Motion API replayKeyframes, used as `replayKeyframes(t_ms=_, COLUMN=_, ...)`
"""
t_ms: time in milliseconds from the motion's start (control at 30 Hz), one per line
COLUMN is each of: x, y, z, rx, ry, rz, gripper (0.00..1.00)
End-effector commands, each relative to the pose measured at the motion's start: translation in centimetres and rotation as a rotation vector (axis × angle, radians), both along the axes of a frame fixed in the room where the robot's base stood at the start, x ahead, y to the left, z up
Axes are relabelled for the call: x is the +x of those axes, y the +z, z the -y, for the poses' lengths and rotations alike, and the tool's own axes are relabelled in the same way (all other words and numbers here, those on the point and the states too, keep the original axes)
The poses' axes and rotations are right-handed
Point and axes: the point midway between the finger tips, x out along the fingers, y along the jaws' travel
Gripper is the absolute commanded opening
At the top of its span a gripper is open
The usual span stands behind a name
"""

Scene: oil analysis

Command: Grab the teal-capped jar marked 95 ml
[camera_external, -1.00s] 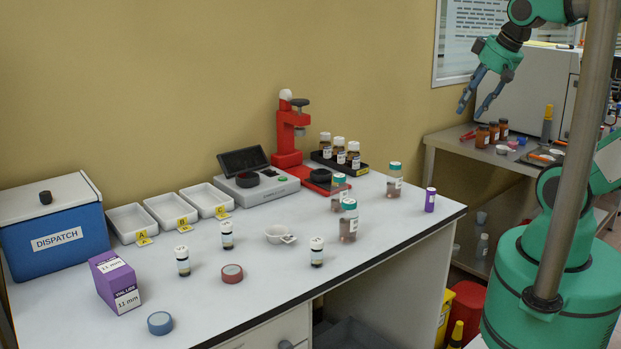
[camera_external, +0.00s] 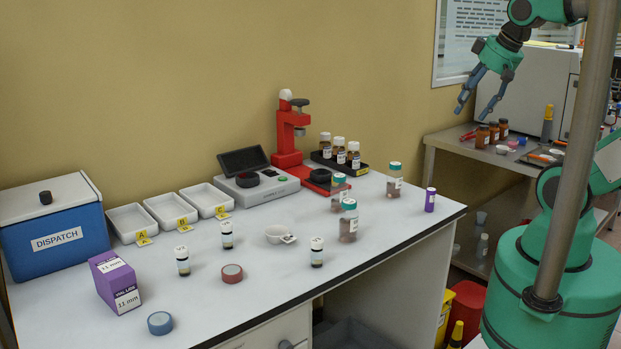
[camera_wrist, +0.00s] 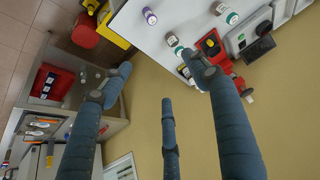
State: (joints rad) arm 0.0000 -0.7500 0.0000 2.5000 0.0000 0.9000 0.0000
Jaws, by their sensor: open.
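Three jars with teal caps and brownish contents stand upright on the white bench. One jar (camera_external: 394,184) is at the back right, one (camera_external: 337,202) is left of it by the red press, and one (camera_external: 348,229) is nearest the front. Their labels are too small to read, so I cannot tell which is marked 95 ml. Teal caps also show at the top of the wrist view (camera_wrist: 232,18). My gripper (camera_external: 471,114) is open and empty, raised in the air right of the bench, well apart from the jars. Its spread fingers show in the wrist view (camera_wrist: 160,85).
A purple-labelled vial (camera_external: 430,200) stands near the bench's right end. A red press (camera_external: 288,135) and black rack (camera_external: 345,165) of vials are at the back. Small vials, a white dish (camera_external: 279,234) and tape rolls are further left. A side table (camera_external: 485,157) holds brown bottles.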

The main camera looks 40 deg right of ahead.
Motion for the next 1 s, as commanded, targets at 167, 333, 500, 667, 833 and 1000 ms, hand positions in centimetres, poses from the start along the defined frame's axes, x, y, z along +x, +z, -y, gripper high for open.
replayKeyframes(t_ms=167, x=0.0, y=0.0, z=0.0, rx=0.0, ry=0.0, rz=0.0, gripper=0.6)
replayKeyframes(t_ms=333, x=0.6, y=0.2, z=-0.4, rx=0.01, ry=-0.005, rz=-0.01, gripper=0.6)
replayKeyframes(t_ms=500, x=2.4, y=0.4, z=-1.9, rx=0.044, ry=-0.03, rz=-0.048, gripper=0.6)
replayKeyframes(t_ms=667, x=5.4, y=0.2, z=-4.8, rx=0.091, ry=-0.075, rz=-0.109, gripper=0.6)
replayKeyframes(t_ms=833, x=8.7, y=-0.8, z=-9.0, rx=0.137, ry=-0.142, rz=-0.189, gripper=0.6)
replayKeyframes(t_ms=1000, x=11.4, y=-2.7, z=-13.9, rx=0.164, ry=-0.216, rz=-0.267, gripper=0.6)
